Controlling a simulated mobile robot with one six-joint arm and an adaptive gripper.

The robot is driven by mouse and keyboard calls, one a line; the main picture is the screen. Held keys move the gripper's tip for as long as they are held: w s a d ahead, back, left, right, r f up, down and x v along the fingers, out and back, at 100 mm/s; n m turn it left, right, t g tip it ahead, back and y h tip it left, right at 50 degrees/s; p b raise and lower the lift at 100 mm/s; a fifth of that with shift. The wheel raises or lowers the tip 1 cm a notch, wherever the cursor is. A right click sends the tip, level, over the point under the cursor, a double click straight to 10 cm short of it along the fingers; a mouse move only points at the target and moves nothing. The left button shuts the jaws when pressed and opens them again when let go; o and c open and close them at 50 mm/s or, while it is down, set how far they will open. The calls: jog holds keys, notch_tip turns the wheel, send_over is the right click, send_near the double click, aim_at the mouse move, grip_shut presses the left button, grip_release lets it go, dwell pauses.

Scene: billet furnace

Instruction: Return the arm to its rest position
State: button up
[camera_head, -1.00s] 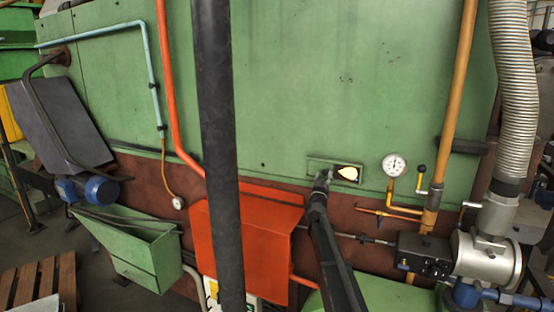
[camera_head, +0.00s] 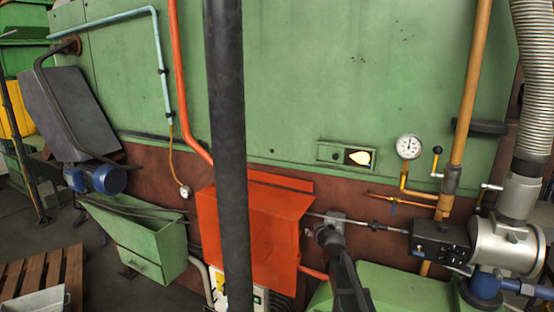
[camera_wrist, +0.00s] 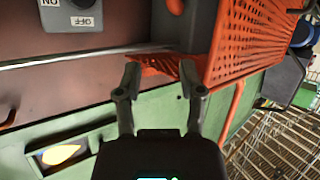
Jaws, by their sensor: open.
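My gripper (camera_wrist: 160,78) shows in the wrist view with its two dark fingers spread apart and nothing between them. In the head view my dark arm (camera_head: 345,268) reaches up from the bottom edge, right of the orange box (camera_head: 278,225). The arm's end is below the small glowing port (camera_head: 358,157) in the green furnace wall (camera_head: 340,80). From this angle the fingers cannot be made out in the head view. In the wrist view the orange perforated box (camera_wrist: 245,40) is close beyond and right of the fingers. Whether they touch it cannot be told.
A thin rod (camera_head: 385,226) runs right to the burner valve (camera_head: 500,245). A pressure gauge (camera_head: 409,147) and yellow pipe (camera_head: 468,90) stand at the right. A grey ON/OFF switch box (camera_wrist: 80,14) shows in the wrist view. A green bin (camera_head: 140,240) is at the left.

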jog(key=s+d+f+m+g+h+b, duration=0.1)
jog(key=s+f+g+b, duration=0.2)
jog(key=s+f, duration=0.4)
jog(key=s+d+f+m+g+b, duration=0.1)
jog(key=s+f+g+b, duration=0.2)
jog(key=s, duration=1.3)
jog(key=s+d+f+m+g+h+b, duration=0.1)
jog(key=s+f+g+b, duration=0.2)
jog(key=s+f+g, duration=0.4)
jog(key=s+f, duration=0.4)
jog(key=shift+s+d+m+h, duration=0.25)
jog(key=shift+s+m+h, duration=0.05)
dwell(0.7)
jog(key=shift+o, duration=0.5)
